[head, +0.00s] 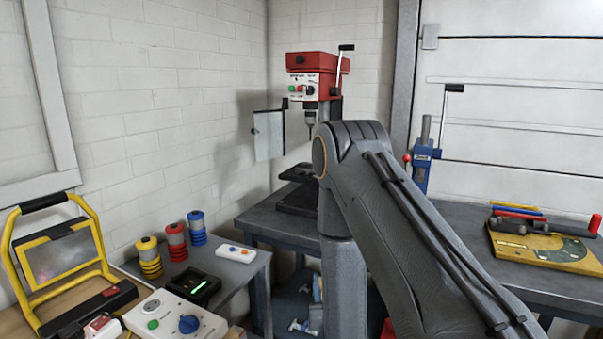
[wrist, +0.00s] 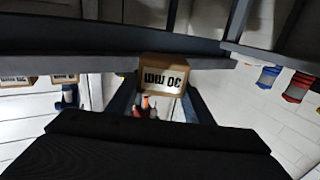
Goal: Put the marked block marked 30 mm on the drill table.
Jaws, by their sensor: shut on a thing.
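In the wrist view, a brown block (wrist: 162,75) shows "30 mm" upside down on its pale face. My gripper (wrist: 160,90) is shut on it, with a dark finger at either side. In the head view, my arm hides the gripper and the block. The drill press (head: 313,72) has a red head and stands in the back corner. Its dark drill table (head: 297,173) is below the chuck, partly hidden at the right by my arm. I see nothing lying on its visible part.
Other marked blocks (wrist: 64,78) show at the left of the wrist view. A yellow work lamp (head: 62,255) and several coloured spools (head: 176,240) stand left.

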